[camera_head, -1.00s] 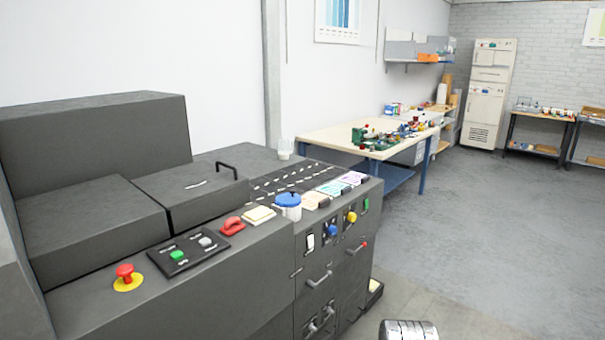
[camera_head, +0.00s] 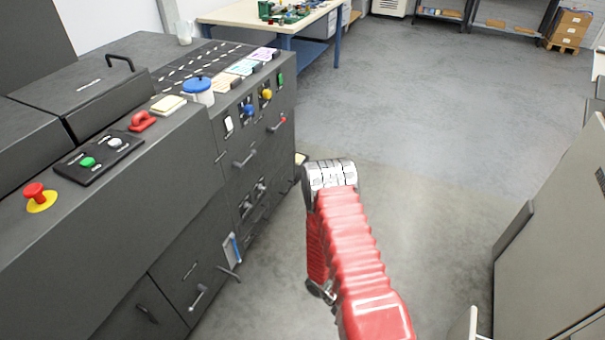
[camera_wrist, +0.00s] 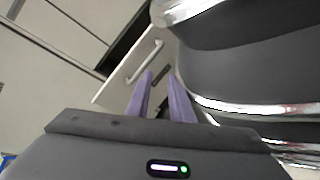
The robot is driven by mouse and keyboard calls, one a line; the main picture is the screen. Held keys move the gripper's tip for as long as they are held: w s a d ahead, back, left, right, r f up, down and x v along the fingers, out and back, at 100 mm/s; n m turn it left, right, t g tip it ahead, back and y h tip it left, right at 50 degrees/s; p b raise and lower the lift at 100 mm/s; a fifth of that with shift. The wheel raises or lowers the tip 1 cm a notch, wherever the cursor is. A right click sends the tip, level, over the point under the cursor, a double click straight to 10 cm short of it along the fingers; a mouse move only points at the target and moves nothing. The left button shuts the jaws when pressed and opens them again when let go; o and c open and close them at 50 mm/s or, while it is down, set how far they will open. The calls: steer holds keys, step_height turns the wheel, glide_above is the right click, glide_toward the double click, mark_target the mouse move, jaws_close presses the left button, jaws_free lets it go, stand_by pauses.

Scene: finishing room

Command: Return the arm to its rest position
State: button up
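My red arm (camera_head: 345,250) shows in the head view, rising from the bottom edge to a silver joint (camera_head: 330,175) in front of the dark machine. My gripper is not visible in the head view. In the wrist view, my gripper (camera_wrist: 160,76) shows two purple fingers with a gap between them. It is open, and nothing is seen between the fingers. Beyond the fingertips is a pale panel with a metal handle (camera_wrist: 143,60). A large dark rounded shape with shiny bands fills the right of the wrist view.
A grey cabinet (camera_head: 560,240) stands at right. The floor (camera_head: 420,130) between is clear.

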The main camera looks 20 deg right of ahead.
steer(key=w+a+r+n+t+y, duration=0.1)
steer(key=w+a+r+t+y, duration=0.2)
steer(key=r, duration=0.6)
steer(key=w+a+r+n+t+y, duration=0.1)
steer(key=w+a+r+t, duration=0.1)
steer(key=w+a+r, duration=0.45)
steer(key=w+a+r+n+t+y, duration=0.1)
steer(key=w+a+r+t+y, duration=0.15)
steer(key=r, duration=0.75)
steer(key=s+a+r+t, duration=0.1)
steer(key=a+r+t, duration=0.1)
steer(key=r, duration=0.5)
steer(key=s+a+r+t+y, duration=0.1)
steer(key=r+t, duration=0.3)
steer(key=r, duration=0.4)
steer(key=s+a+r+t, duration=0.1)
steer(key=a+r+t, duration=0.2)
steer(key=r, duration=0.5)
steer(key=shift+s+r+n+t+y, duration=0.25)
steer(key=shift+n+t+y, duration=0.1)
steer(key=shift+t, duration=0.1)
steer(key=shift+f, duration=0.1)
steer(key=shift+d, duration=0.1)
